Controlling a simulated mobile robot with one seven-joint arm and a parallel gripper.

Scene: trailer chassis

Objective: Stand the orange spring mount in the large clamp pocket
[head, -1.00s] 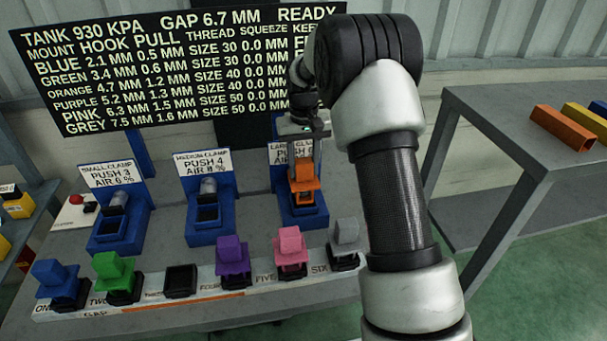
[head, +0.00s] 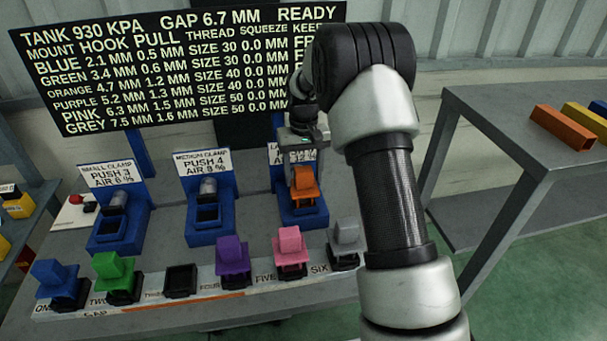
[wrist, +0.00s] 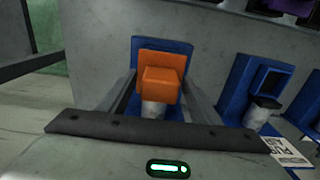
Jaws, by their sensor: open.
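The orange spring mount (head: 304,190) stands upright in the blue large clamp (head: 312,221), with its block up and its wide flange just above the pocket. Its lower part is hidden in the pocket. My gripper (head: 303,172) is over it from above, jaws open. In the wrist view the orange mount (wrist: 162,82) lies between the two spread fingers of my gripper (wrist: 160,92), with gaps at its sides. The blue clamp (wrist: 150,43) frames it there, and a pale cylinder shows beside the block. My arm hides part of the large clamp's sign.
The medium clamp (head: 211,228) and small clamp (head: 118,232) stand empty to the left. Blue, green, purple, pink and grey mounts line the front rack; slot three (head: 181,281) is empty. A grey table (head: 500,110) with coloured bars stands right.

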